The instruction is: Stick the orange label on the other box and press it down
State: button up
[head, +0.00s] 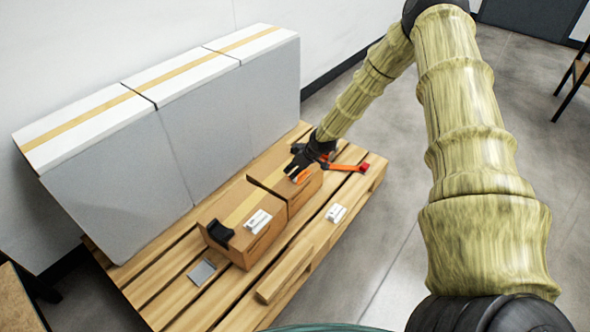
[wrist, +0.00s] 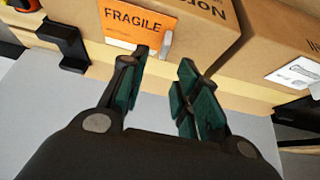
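Two brown cardboard boxes stand end to end on a wooden pallet. The orange label, printed FRAGILE (wrist: 140,22), lies against the far box (wrist: 205,22); whether it is fully stuck down I cannot tell. It also shows in the head view (head: 301,176), partly covered by my gripper (head: 297,168). In the wrist view my gripper (wrist: 165,58) has its fingers apart, with the left fingertip close to the label's lower edge. A small grey tab (wrist: 167,45) shows at the label's lower right corner. The near box (head: 240,247) bears a white label (head: 257,222).
An orange-red tool (head: 350,167) lies on the pallet (head: 215,304) beyond the far box. A black holder (head: 220,233) is at the near box, a grey plate (head: 201,272) and a white item (head: 335,212) lie on the slats. Tall pale boxes (head: 205,125) block the wall side.

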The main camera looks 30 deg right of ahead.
jog(key=shift+r+p, duration=1.25)
jog(key=shift+r, duration=0.45)
